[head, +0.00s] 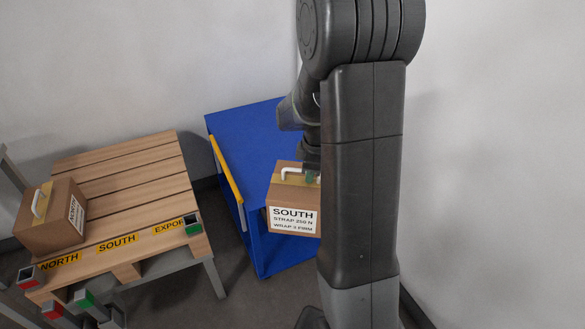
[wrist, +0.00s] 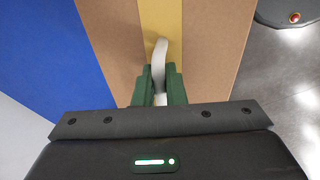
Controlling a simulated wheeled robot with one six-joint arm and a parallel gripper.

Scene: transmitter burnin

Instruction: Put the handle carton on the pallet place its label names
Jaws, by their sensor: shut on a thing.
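The handle carton (head: 293,222) is brown with a tape strip and a white handle; its label reads SOUTH, STRAP 250 N, WRAP 3 FIRM. It is upright at the near side of the blue cart; I cannot tell whether it rests on the cart or hangs just above. My gripper (wrist: 161,86) is shut on the white handle (wrist: 160,55), seen in the wrist view; in the head view my arm partly hides it. The wooden pallet (head: 125,165) at left has yellow strips reading NORTH, SOUTH (head: 117,244) and a partly hidden EXPORT. The boards behind SOUTH are bare.
Another handled carton (head: 50,222) stands on the pallet behind NORTH. The blue cart (head: 245,130) has a yellow rail (head: 227,170) facing the pallet, with a narrow gap between them. Posts with red and green blocks (head: 84,298) stand at the pallet's front. Walls close in behind.

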